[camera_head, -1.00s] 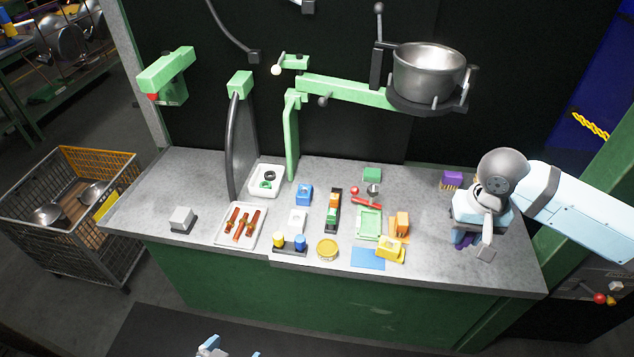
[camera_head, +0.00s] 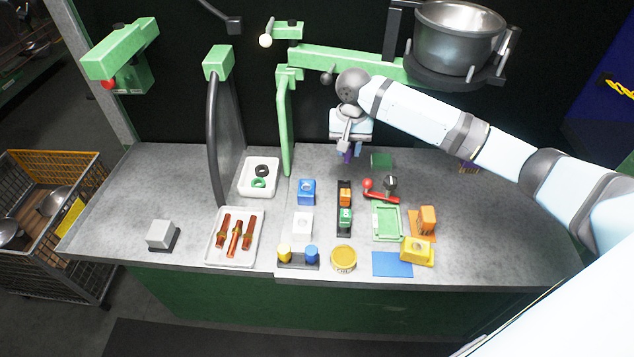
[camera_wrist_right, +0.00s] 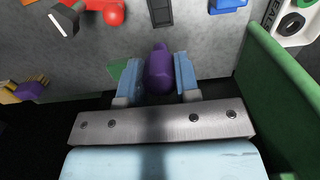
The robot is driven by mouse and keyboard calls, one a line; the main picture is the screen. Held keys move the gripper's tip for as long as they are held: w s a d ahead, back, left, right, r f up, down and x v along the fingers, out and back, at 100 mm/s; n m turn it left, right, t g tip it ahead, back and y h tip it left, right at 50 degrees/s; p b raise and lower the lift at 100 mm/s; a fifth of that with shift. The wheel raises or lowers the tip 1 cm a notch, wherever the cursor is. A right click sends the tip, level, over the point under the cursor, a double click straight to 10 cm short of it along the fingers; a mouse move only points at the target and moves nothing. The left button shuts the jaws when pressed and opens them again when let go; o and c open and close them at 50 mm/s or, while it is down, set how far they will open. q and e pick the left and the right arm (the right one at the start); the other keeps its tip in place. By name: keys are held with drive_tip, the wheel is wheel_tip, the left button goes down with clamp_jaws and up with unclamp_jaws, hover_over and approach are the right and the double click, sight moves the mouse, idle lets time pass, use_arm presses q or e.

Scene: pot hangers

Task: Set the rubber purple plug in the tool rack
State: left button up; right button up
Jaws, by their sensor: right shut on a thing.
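My right gripper (camera_head: 348,150) is shut on the purple plug (camera_wrist_right: 158,70), which sits between both fingers in the right wrist view. In the head view the purple plug (camera_head: 347,156) shows just below the fingers, above the back of the bench. A low black rack (camera_head: 299,266) near the front edge holds a yellow and a blue plug. A narrow black holder (camera_head: 345,207) with an orange and a green piece lies nearer the gripper. I cannot tell for sure which is the tool rack. My left gripper is not in view.
A green upright (camera_head: 285,125) stands left of my right gripper and a green arm (camera_head: 350,65) with a pot (camera_head: 460,38) is above. A white tray (camera_head: 262,190) with rings, a blue block (camera_head: 307,191) and a red-handled part (camera_head: 380,195) are close by.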

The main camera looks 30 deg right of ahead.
wheel_tip(320, 180, down, 10)
drive_tip(key=shift+w+r, duration=0.1)
idle(0.4)
drive_tip(key=o, duration=0.9)
drive_tip(key=shift+f, duration=0.2)
drive_tip(key=shift+r, duration=0.2)
wheel_tip(320, 180, up, 12)
drive_tip(key=shift+w+d, duration=0.1)
drive_tip(key=shift+w, duration=0.05)
drive_tip(key=shift+f, duration=0.1)
